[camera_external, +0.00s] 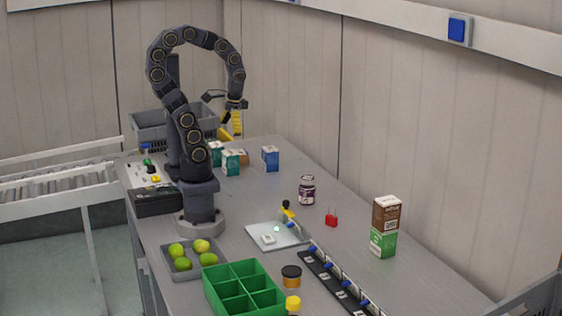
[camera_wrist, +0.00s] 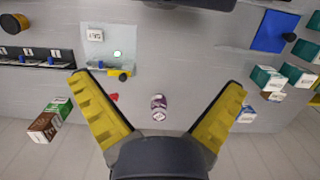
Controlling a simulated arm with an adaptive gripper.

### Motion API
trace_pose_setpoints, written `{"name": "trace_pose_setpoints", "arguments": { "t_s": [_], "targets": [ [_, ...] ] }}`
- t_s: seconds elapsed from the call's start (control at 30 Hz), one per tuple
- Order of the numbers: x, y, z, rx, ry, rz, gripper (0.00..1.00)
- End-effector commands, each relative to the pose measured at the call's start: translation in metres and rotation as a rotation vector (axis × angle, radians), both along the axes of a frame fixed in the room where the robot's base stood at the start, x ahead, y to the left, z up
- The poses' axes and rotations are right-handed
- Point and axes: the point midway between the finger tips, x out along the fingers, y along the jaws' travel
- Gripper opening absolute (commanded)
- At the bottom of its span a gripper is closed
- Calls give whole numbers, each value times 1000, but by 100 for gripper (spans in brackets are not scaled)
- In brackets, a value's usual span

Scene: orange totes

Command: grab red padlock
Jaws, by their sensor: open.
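The red padlock (camera_external: 331,219) stands on the grey table in the external view, right of the purple-labelled jar and left of the stacked cartons. In the wrist view the padlock (camera_wrist: 114,97) is small and partly hidden behind the left yellow finger. My gripper (camera_external: 228,113) is high above the far part of the table, well away from the padlock. In the wrist view my gripper (camera_wrist: 156,84) has its two yellow fingers spread wide, with nothing held between them.
A jar (camera_external: 307,189) stands close to the padlock. Brown and green cartons (camera_external: 384,243) are stacked to its right. A black rail with blue clips (camera_external: 335,283), a pale plate (camera_external: 262,238), a green divided box (camera_external: 215,292) and a fruit tray (camera_external: 172,262) are nearer the front.

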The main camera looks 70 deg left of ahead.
Motion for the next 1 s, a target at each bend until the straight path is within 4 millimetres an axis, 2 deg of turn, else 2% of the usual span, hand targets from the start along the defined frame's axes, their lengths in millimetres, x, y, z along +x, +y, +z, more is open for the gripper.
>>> {"name": "trace_pose_setpoints", "arguments": {
  "t_s": [0.37,0.4,0.47,0.5,0.83,0.93,1.0],
  "targets": [
    [0,0,0,0,1,-1,100],
    [0,0,0,0,1,-1,91],
    [0,0,0,0,1,-1,66],
    [0,0,0,0,1,-2,57],
    [3,0,0,0,1,-9,57],
    [15,-2,-2,-5,1,-47,57],
    [33,-5,-4,-11,-4,-101,57]
  ]
}}
